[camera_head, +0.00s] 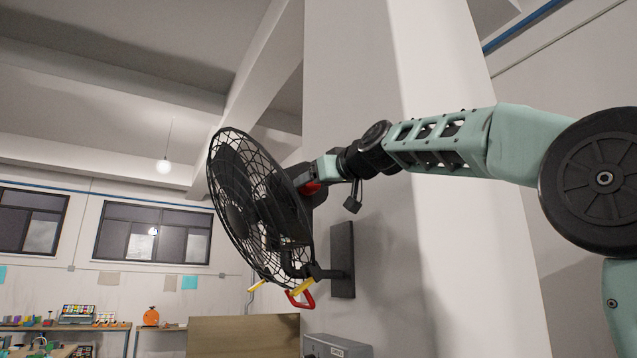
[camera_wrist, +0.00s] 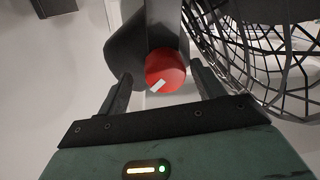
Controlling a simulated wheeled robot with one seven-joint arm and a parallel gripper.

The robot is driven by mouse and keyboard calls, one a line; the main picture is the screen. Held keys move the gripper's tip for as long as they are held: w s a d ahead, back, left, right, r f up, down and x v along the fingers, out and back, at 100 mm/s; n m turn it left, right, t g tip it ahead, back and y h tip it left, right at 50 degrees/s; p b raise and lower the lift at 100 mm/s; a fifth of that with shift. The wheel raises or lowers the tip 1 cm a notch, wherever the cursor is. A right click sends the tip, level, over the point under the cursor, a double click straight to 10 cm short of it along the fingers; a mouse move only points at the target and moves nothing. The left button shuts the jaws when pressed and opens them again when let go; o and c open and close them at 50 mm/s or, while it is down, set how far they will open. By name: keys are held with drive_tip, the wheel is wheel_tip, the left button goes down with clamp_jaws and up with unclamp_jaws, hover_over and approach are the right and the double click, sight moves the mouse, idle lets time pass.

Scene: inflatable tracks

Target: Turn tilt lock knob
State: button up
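A black caged wall fan (camera_head: 245,205) hangs tilted from a dark wall plate (camera_head: 342,260). A round red knob (camera_wrist: 166,70) with a small white mark sits at the dark fan head beside the cage. In the head view only a small red part of the knob (camera_head: 312,188) shows, below my gripper tip. My gripper (camera_wrist: 161,74) is open, one finger on each side of the knob, with gaps visible on both sides. I cannot tell how deep the knob sits between the fingers. My gripper also shows in the head view (camera_head: 314,178), its fingers mostly hidden.
The fan's wire cage (camera_wrist: 270,60) lies close to the right finger. A red and yellow clip-like part (camera_head: 302,297) hangs under the fan. A grey box (camera_head: 340,346) is below the wall plate. A pale pillar (camera_head: 430,240) stands behind my arm.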

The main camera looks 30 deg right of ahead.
drive_tip(key=shift+w+a, duration=0.1)
drive_tip(key=shift+a, duration=0.15)
drive_tip(key=c, duration=1)
drive_tip(key=shift+m, duration=0.3)
drive_tip(key=shift+m+t+h+p, duration=0.3)
drive_tip(key=shift+m+p, duration=0.75)
drive_tip(key=shift+m, duration=4.55)
drive_tip(key=shift+m+t+h+p, duration=0.1)
drive_tip(key=shift+m+h+p, duration=0.7)
drive_tip(key=shift+m, duration=4.8)
drive_tip(key=shift+y, duration=0.3)
